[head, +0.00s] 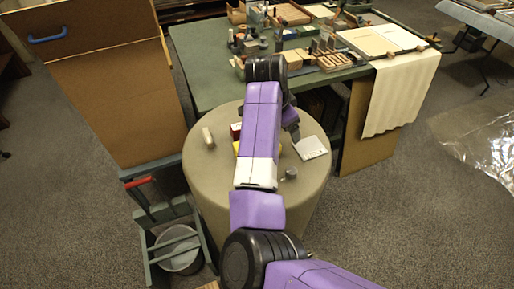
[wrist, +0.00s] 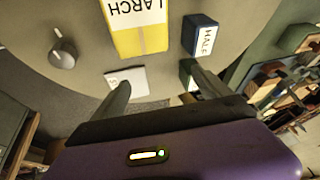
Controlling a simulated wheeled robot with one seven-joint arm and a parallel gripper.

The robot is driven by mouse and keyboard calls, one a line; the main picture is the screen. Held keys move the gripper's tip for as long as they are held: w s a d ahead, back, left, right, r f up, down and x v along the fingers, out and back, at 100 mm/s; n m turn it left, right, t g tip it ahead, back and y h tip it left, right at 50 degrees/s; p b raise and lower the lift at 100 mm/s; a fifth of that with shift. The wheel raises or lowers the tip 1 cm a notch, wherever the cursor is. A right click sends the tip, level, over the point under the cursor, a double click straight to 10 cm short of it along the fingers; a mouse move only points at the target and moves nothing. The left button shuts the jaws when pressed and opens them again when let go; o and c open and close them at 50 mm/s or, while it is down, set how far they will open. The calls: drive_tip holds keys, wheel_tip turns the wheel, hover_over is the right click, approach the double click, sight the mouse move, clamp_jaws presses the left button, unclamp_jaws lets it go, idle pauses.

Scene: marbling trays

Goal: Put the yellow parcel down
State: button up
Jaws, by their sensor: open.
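The yellow parcel (wrist: 141,42) has a white label reading LARCH. In the wrist view it stands on the round table (wrist: 85,22), at the top edge, partly cut off. In the head view my arm hides most of the parcel and the gripper's fingers.
A blue box (wrist: 199,37) labelled HALF stands close beside the parcel. A white card (head: 310,147), a grey knob (head: 290,173), a cream block (head: 208,137) and a red box (head: 236,131) are on the round table. A crowded green workbench (head: 205,75) stands behind. The table's front left is clear.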

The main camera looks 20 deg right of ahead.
drive_tip(key=a+r+g+y, duration=0.1)
drive_tip(key=a, duration=0.2)
drive_tip(key=s+a+r+m+y, duration=0.1)
drive_tip(key=a, duration=0.2)
drive_tip(key=a+r+g+y, duration=0.1)
drive_tip(key=a, duration=0.2)
drive_tip(key=shift+s+a+r+m+g, duration=0.2)
drive_tip(key=shift+a+r+m+g, duration=0.1)
drive_tip(key=shift+a, duration=0.1)
drive_tip(key=shift+a+f, duration=0.1)
drive_tip(key=shift+f, duration=0.25)
drive_tip(key=shift+w+d+f+p, duration=0.15)
drive_tip(key=shift+f+p, duration=0.1)
drive_tip(key=shift+f, duration=0.9)
drive_tip(key=shift+s+d+f+p, duration=0.1)
drive_tip(key=shift+f+p, duration=0.2)
drive_tip(key=shift+f, duration=0.85)
drive_tip(key=shift+w+d+f+p, duration=0.15)
drive_tip(key=shift+f+p, duration=0.1)
drive_tip(key=shift+f, duration=0.9)
drive_tip(key=c, duration=1.7)
drive_tip(key=shift+r, duration=0.1)
clamp_jaws()
